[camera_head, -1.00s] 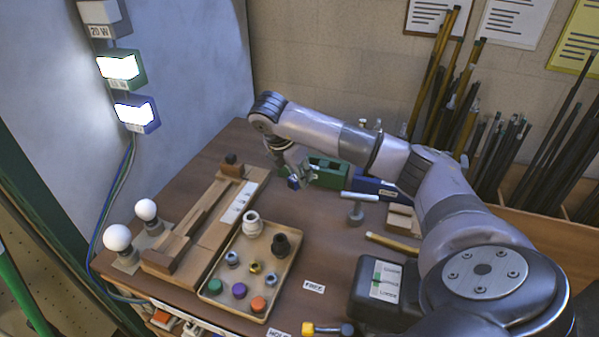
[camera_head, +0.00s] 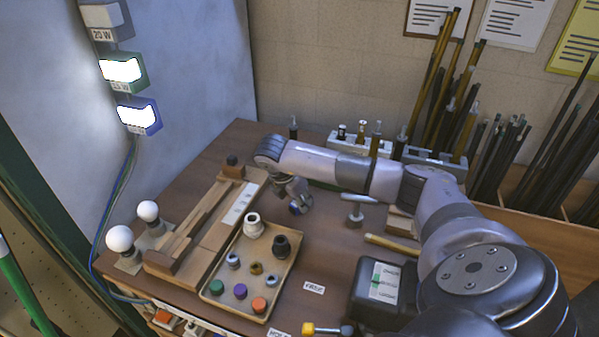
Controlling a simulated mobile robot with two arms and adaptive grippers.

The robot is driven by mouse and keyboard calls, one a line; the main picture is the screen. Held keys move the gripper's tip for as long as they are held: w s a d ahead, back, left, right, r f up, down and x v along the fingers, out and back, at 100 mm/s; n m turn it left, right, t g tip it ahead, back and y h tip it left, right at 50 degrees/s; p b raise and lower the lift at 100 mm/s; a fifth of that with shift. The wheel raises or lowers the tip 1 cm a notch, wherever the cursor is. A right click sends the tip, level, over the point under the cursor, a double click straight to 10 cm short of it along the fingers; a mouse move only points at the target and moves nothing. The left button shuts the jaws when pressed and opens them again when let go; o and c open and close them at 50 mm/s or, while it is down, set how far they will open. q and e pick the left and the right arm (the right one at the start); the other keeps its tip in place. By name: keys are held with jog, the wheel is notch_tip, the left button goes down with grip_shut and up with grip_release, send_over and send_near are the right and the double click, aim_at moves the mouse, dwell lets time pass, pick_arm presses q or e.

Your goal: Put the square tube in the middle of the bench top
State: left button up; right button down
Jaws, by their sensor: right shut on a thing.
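My right arm comes in from the right across the bench top (camera_head: 325,265). Its gripper (camera_head: 298,200) is low over the bench, behind the tray's upper right corner. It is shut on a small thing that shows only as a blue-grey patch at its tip. The gripper and the distance hide that thing's shape, so I cannot tell whether it is the square tube. I cannot make out a square tube for certain elsewhere. My left gripper is not in view.
A tan tray (camera_head: 213,291) holds sockets and coloured caps. Left of it stand a wooden jig (camera_head: 205,220) and two bulbs (camera_head: 120,239). A rack (camera_head: 345,146) is at the back. Long rods (camera_head: 440,90) lean at right. Bare bench lies right of the tray.

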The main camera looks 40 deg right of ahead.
jog(key=c, duration=1.3)
grip_release()
jog(key=shift+f, duration=0.1)
jog(key=shift+c, duration=0.2)
jog(key=shift+r, duration=0.3)
jog(key=v, duration=1.1)
jog(key=shift+a+r+b, duration=0.15)
jog(key=shift+r+b, duration=0.15)
jog(key=shift+r, duration=0.1)
